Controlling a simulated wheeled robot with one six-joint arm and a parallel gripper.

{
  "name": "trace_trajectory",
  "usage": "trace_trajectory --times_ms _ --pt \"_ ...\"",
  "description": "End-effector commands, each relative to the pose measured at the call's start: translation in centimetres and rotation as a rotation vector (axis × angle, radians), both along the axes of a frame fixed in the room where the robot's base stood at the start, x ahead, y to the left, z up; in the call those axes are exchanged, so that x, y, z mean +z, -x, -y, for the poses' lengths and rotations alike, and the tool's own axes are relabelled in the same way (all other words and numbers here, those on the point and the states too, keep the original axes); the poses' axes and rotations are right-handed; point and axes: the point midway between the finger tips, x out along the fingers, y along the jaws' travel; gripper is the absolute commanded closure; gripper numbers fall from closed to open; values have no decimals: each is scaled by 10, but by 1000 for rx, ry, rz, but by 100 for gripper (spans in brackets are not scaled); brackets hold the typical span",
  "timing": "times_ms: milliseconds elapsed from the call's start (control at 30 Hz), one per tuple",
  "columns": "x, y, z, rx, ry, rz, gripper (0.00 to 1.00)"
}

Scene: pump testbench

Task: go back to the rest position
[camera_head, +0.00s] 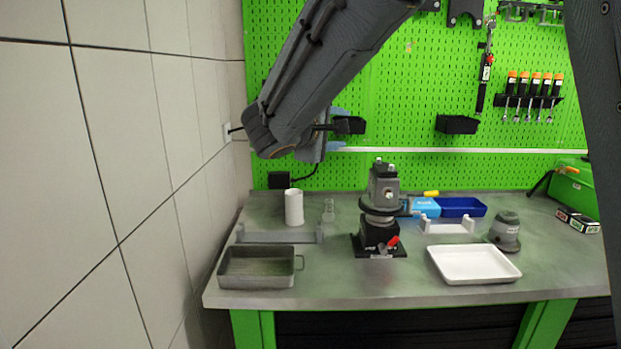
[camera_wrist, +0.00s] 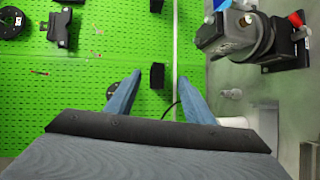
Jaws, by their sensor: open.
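My arm reaches in from the top of the head view, above the workbench (camera_head: 340,285) and in front of the green pegboard. My gripper (camera_head: 333,130) is mostly hidden behind my arm there, with bits of its blue fingers showing. In the wrist view, the two blue fingers of my gripper (camera_wrist: 158,92) stand wide apart with nothing between them. The gripper is in the air, apart from everything on the bench. The pump (camera_head: 381,205) stands upright on a black base at the middle of the bench; it also shows at the upper right of the wrist view (camera_wrist: 240,35).
On the bench are a metal tray (camera_head: 258,270), a white cylinder (camera_head: 294,207), a white tray (camera_head: 474,263), a grey round part (camera_head: 505,232) and a blue bin (camera_head: 461,207). A tiled wall (camera_head: 120,170) stands close on the left. The bench's front middle is clear.

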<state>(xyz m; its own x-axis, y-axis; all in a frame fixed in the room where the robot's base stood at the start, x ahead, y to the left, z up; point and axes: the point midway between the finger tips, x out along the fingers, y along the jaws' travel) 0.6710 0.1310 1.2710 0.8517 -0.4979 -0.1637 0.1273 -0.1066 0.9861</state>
Motion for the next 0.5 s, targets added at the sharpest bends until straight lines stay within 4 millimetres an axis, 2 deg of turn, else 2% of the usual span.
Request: trace_trajectory --times_ms 267,367,500 --pt "-70 30 58 -121 -97 -202 52" --pt "-107 55 85 -188 -170 -310 52" --pt "-174 111 124 -312 -336 -496 52"
